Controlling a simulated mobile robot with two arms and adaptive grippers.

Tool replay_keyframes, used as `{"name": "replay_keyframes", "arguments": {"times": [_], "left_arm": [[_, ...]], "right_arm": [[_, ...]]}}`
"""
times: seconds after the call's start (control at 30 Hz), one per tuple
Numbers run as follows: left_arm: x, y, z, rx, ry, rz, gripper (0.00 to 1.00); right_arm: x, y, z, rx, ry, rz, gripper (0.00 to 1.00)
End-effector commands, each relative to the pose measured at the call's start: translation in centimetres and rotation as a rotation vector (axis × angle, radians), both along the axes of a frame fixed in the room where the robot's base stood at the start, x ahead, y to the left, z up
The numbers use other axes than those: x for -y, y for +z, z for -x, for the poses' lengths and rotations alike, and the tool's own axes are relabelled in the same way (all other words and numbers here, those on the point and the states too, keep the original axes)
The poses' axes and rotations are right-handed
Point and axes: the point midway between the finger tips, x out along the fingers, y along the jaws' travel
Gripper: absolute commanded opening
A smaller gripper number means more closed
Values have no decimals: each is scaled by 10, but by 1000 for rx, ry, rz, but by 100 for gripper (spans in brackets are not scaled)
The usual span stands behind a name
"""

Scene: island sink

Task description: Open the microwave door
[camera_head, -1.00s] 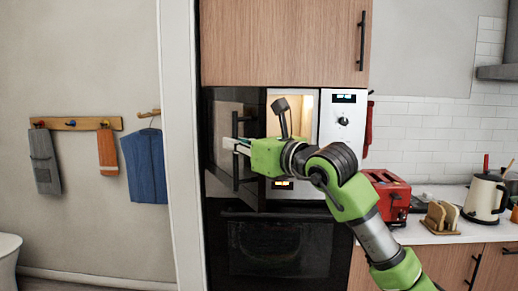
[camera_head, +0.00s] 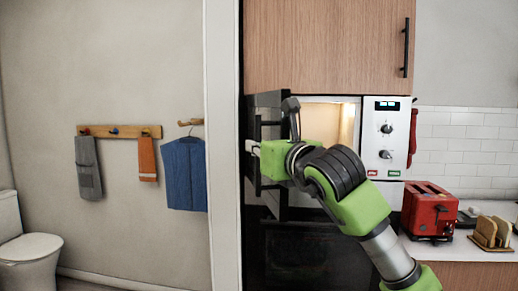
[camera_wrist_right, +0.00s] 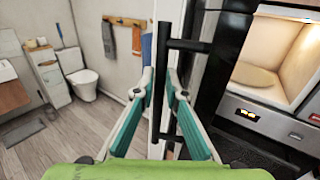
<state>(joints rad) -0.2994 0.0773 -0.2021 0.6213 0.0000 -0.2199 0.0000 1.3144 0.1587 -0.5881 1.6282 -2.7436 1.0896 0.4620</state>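The microwave (camera_head: 384,138) is built in below a wooden cabinet, with two knobs and a lit display on its white panel. Its dark door (camera_head: 270,105) is swung open to the left, and the lit cavity (camera_head: 328,122) shows; it also shows in the right wrist view (camera_wrist_right: 272,65). My right gripper (camera_head: 253,148) is at the black door handle (camera_head: 257,128). In the right wrist view, the fingers (camera_wrist_right: 160,74) close in on both sides of the handle (camera_wrist_right: 164,35). My left gripper is not in view.
A dark oven (camera_head: 305,255) sits below the microwave. A red toaster (camera_head: 430,210) stands on the counter to the right. A white door frame (camera_head: 222,150) and wall hooks with towels are to the left.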

Motion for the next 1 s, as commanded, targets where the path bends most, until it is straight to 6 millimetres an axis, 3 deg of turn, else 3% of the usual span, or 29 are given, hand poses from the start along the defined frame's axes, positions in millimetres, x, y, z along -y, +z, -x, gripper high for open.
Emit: {"name": "replay_keyframes", "arguments": {"times": [0.47, 1.0], "left_arm": [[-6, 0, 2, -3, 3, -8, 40], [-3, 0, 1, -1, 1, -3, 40]], "right_arm": [[3, -1, 6, -3, 1, 1, 16], [43, -1, 88, -1, 0, 0, 16]]}}
